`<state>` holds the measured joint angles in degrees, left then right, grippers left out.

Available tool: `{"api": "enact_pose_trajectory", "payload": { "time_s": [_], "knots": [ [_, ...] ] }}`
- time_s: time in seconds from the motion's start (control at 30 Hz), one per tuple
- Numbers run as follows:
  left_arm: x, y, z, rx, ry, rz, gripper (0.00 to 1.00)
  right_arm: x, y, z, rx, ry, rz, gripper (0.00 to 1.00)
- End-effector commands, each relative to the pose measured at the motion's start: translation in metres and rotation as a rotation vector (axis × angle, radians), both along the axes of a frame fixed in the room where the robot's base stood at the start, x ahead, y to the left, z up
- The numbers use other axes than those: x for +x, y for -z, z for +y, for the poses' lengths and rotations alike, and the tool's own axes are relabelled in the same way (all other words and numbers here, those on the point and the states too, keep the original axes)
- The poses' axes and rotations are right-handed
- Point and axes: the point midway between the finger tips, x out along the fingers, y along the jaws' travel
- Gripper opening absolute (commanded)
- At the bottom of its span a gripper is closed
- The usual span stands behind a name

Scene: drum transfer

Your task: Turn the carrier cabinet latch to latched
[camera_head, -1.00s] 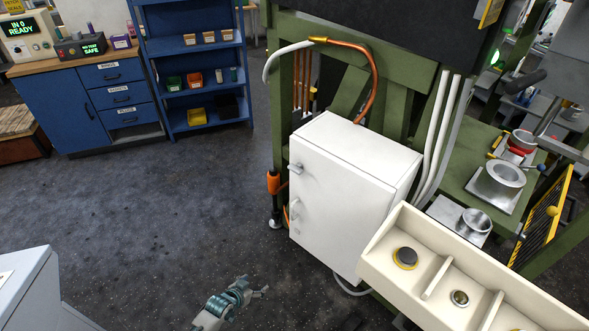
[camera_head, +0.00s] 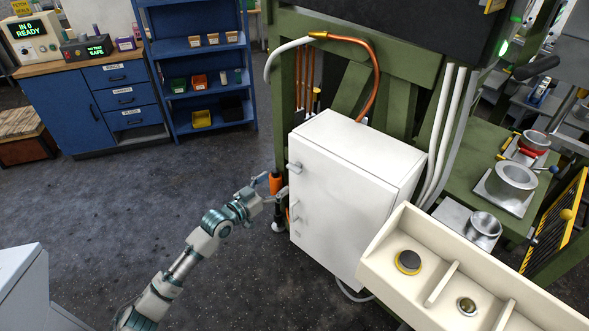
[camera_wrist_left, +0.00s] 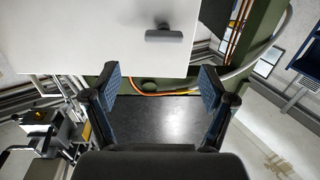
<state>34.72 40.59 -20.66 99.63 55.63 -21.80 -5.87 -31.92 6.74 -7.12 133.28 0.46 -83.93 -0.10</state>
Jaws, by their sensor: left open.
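The white carrier cabinet (camera_head: 350,195) stands at the centre with its door shut or nearly shut. A small grey latch handle (camera_head: 295,167) sticks out near the door's upper left edge. A paler handle (camera_head: 295,211) sits lower on the same edge. My left gripper (camera_head: 275,187) is open and empty, left of the door edge and between the heights of the two handles in the picture. In the left wrist view, its spread fingers (camera_wrist_left: 160,78) face the white door, and one grey handle (camera_wrist_left: 165,35) lies above them, apart from both. My right gripper is out of view.
The green frame (camera_head: 283,115) with pipes rises behind the cabinet. Blue shelves (camera_head: 195,70) stand farther back. Open dark floor (camera_head: 130,215) lies to the left.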

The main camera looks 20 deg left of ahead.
Motion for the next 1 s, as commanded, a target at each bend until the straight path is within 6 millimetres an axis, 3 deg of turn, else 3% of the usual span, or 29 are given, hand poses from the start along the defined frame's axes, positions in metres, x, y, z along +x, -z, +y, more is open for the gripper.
{"api": "enact_pose_trajectory", "payload": {
  "time_s": [0.1,0.33,0.4,0.6,0.87,1.0],
  "knots": [
    [0.027,0.002,-0.009,-0.007,-0.001,0.001,0.83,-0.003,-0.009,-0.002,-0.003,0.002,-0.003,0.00],
    [0.068,0.004,-0.025,-0.009,-0.001,0.001,0.83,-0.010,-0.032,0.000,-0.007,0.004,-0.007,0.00],
    [0.077,0.004,-0.029,-0.009,-0.003,0.002,0.83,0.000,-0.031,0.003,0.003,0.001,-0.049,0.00],
    [0.090,0.002,-0.039,-0.004,-0.001,0.002,0.83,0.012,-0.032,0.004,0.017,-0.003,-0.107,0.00],
    [0.091,0.001,-0.041,0.000,-0.001,0.001,0.83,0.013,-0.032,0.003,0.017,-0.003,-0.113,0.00],
    [0.091,0.002,-0.038,-0.004,-0.002,0.002,0.51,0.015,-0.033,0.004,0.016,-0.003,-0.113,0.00]
  ]
}}
